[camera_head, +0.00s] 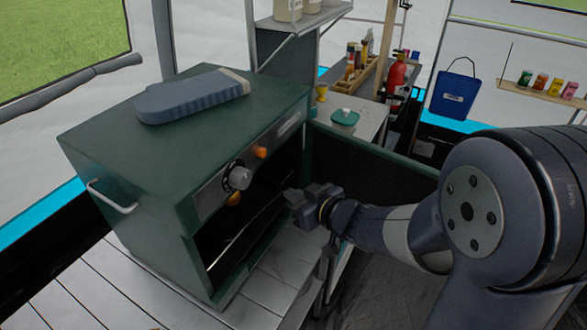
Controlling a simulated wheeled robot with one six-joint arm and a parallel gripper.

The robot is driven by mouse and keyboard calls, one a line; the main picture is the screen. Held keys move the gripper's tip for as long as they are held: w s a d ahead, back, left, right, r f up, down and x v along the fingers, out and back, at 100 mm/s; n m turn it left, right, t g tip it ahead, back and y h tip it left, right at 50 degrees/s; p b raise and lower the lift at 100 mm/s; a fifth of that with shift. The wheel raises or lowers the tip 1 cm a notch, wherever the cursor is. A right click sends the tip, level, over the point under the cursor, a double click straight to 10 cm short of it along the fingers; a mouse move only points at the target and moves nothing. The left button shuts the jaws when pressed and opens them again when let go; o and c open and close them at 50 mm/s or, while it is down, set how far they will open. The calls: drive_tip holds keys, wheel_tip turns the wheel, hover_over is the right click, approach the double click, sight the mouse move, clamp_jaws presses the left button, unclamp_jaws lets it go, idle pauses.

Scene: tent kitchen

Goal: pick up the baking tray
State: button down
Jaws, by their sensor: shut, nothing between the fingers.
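A dark green oven (130,140) stands on a pale slatted surface with its front open. Inside it is dark. A thin light edge (236,238) runs across the opening, low down; I cannot tell whether it is the baking tray or a rack. No baking tray can be made out clearly. My gripper (294,206) is shut and empty, in front of the right part of the oven opening. From this view I cannot tell whether it touches anything.
The open oven door (365,178) stands out to the right, behind my arm. A blue-grey oven mitt (190,96) lies on the oven top. A counter behind holds a green-lidded container (344,119), bottles and a red extinguisher (397,75). A blue bucket (454,95) hangs further right.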

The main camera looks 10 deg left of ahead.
drive_tip(key=p, duration=0.1)
hover_over(265, 186)
drive_tip(key=shift+w+a, duration=0.1)
drive_tip(key=shift+f, duration=0.55)
drive_tip(key=shift+f+b, duration=0.2)
drive_tip(key=shift+b, duration=0.1)
drive_tip(key=shift+f, duration=0.1)
